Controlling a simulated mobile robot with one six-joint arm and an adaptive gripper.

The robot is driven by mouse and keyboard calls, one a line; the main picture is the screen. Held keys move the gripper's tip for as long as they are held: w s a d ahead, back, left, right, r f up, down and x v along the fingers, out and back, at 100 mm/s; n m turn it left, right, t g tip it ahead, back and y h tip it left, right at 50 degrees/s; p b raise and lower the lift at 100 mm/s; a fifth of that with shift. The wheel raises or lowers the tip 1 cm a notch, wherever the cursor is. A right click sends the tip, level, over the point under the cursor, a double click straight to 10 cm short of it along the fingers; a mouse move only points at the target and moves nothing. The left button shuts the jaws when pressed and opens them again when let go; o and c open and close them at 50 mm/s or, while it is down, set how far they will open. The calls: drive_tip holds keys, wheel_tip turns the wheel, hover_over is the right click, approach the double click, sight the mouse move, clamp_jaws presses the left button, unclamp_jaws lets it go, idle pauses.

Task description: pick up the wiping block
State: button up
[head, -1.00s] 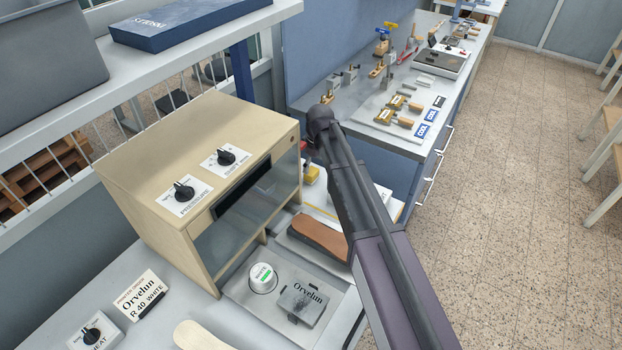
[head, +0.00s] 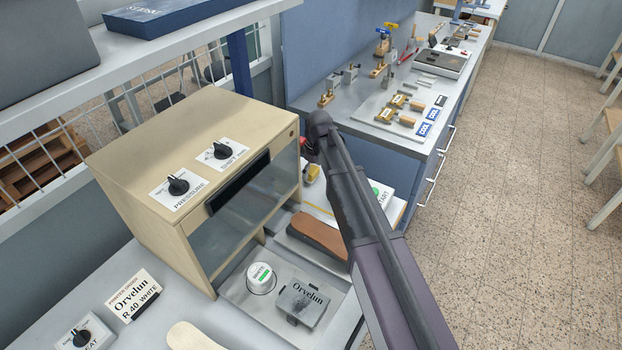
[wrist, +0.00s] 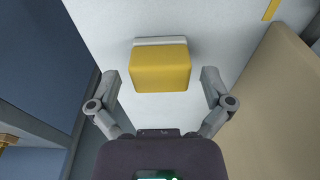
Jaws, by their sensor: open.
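The wiping block (wrist: 160,70) is a yellow block with a pale grey-white strip along its far edge. It lies on a light surface in the wrist view. My gripper (wrist: 160,78) is open, with one finger on each side of the block and a gap on both sides. Neither finger appears to touch it. In the head view a small yellow block (head: 313,173) shows beside my arm, right of the beige machine. My gripper is mostly hidden behind my arm there.
The beige machine (head: 190,140) with knobs stands close to the left. A panel with a green START button (head: 378,190) is to the right.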

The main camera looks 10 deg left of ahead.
drive_tip(key=shift+a+f+b, duration=0.1)
drive_tip(key=shift+f+b, duration=0.5)
drive_tip(key=shift+f, duration=0.3)
drive_tip(key=shift+c, duration=0.2)
drive_tip(key=c, duration=0.9)
